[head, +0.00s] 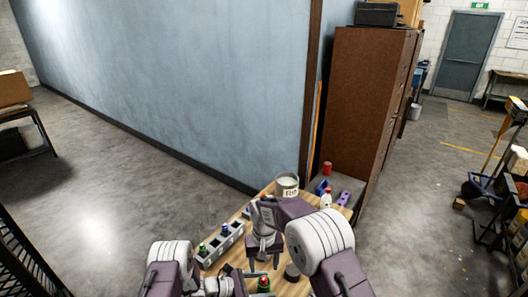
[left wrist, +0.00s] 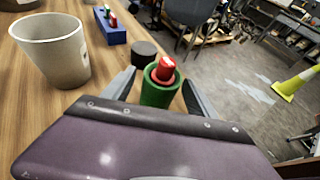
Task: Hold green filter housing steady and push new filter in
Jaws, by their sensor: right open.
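The green filter housing (left wrist: 158,93) stands upright on the wooden table with a red filter (left wrist: 166,68) in its top. The red filter sticks up out of the rim and leans slightly. In the head view the housing (head: 264,285) is low in the picture. My left gripper (left wrist: 160,76) has one finger on each side of the housing, with small gaps showing, so it looks open around it. My right gripper (head: 262,268) points down just above the red filter, open and empty. It does not show in the left wrist view.
A bucket (left wrist: 55,55) stands at the table's far end in the head view. A grey rack (head: 222,244) with small filters is to the left. A dark round piece (left wrist: 145,50) stands just beyond the housing. A blue rack (left wrist: 110,30) is farther off.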

